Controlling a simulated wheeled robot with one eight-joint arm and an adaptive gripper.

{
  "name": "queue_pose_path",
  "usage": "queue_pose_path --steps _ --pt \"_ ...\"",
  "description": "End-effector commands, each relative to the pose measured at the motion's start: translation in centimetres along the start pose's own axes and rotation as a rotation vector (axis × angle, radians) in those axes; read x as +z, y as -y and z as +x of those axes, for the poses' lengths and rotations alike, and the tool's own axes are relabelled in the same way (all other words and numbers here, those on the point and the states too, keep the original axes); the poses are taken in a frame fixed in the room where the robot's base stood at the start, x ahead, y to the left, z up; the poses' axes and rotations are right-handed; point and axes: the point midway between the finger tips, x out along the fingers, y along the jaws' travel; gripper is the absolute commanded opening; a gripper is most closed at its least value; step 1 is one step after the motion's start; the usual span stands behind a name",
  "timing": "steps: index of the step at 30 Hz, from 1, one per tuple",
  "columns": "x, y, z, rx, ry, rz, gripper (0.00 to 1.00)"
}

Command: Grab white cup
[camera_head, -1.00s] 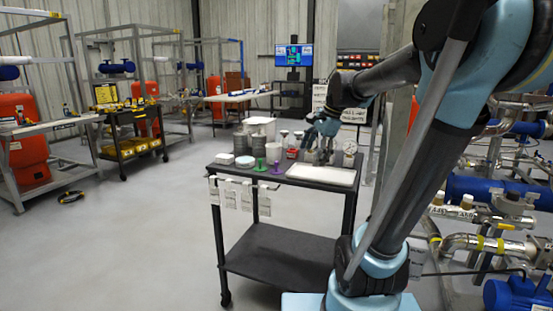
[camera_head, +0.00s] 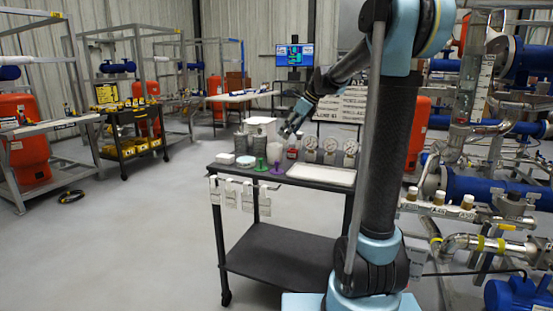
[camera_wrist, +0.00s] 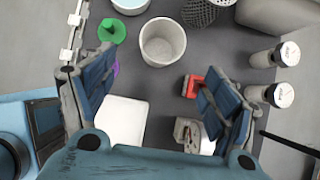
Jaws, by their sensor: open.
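The white cup (camera_wrist: 163,42) stands upright and looks empty in the wrist view, at the top middle, just beyond my fingertips. In the head view the cup (camera_head: 273,153) is small on top of the dark cart (camera_head: 230,170). My gripper (camera_wrist: 157,76) is open, its blue-padded fingers spread wide with nothing held between them. The cup lies ahead of the gap between the fingers and looks apart from both. In the head view my gripper (camera_head: 287,130) hangs above the cart top near the cup.
A green funnel-like piece (camera_wrist: 112,31) is left of the cup, and a mesh cylinder (camera_wrist: 207,12) is at its upper right. A red item (camera_wrist: 192,86) lies near the right finger. Several dial gauges (camera_head: 330,149) stand at the cart's back right. A white tray (camera_head: 322,175) lies in front.

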Motion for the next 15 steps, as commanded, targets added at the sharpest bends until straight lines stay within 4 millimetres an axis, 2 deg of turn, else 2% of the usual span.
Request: queue_pose_path --steps 9,15 --pt "-0.1 0.0 5.5 0.000 -0.001 -0.002 0.80" --pt "-0.1 0.0 7.2 -0.001 -0.001 -0.001 0.80"
